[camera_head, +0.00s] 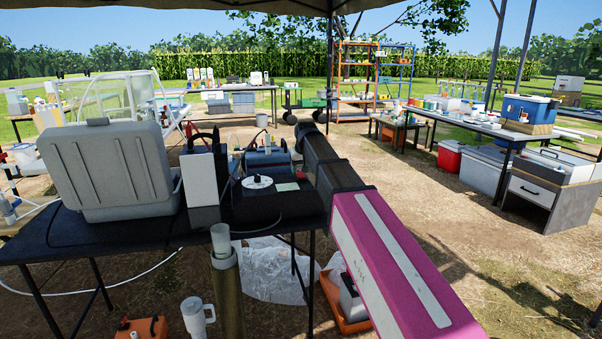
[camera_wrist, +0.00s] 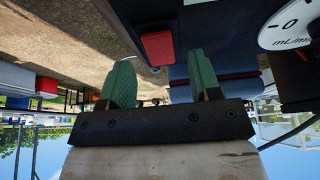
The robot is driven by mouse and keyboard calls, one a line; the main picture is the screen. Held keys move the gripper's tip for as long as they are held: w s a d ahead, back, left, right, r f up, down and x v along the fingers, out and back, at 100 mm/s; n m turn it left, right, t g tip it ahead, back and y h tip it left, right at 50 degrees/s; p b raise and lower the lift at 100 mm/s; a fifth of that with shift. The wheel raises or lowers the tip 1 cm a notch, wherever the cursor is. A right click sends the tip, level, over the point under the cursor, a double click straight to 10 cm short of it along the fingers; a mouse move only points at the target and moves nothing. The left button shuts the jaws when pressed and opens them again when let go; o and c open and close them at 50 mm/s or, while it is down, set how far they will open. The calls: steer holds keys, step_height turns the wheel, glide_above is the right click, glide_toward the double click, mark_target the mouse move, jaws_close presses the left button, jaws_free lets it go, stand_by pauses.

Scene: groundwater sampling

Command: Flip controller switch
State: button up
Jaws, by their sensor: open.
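The controller (camera_head: 262,208) is a dark box with a white dial on top, on the black table in the head view. In the wrist view its white dial (camera_wrist: 290,25), marked 0 and mL/min, shows at the upper right. A red block (camera_wrist: 158,47), which looks like the switch, sits between and just beyond my fingertips in that view. My gripper (camera_wrist: 162,62) is open, its two green fingers spread apart with nothing between them. I cannot tell whether a finger touches the red block. In the head view my arm hides the gripper.
A large grey case (camera_head: 108,170) stands left of the controller on the black table (camera_head: 60,238). A white box (camera_head: 199,180) and a blue-grey device (camera_head: 267,158) stand close by. A clear-topped tube (camera_head: 221,240) rises in front.

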mark_target(300, 173)
steer(key=shift+x, duration=1.15)
steer(key=c, duration=0.9)
steer(key=shift+w+a+r+g+h, duration=0.15)
steer(key=shift+w+g+h, duration=0.25)
steer(key=shift+g, duration=0.5)
steer(key=shift+w+g, duration=0.1)
steer(key=shift+g, duration=1.1)
steer(key=o, duration=0.9)
step_height(300, 173, up, 11)
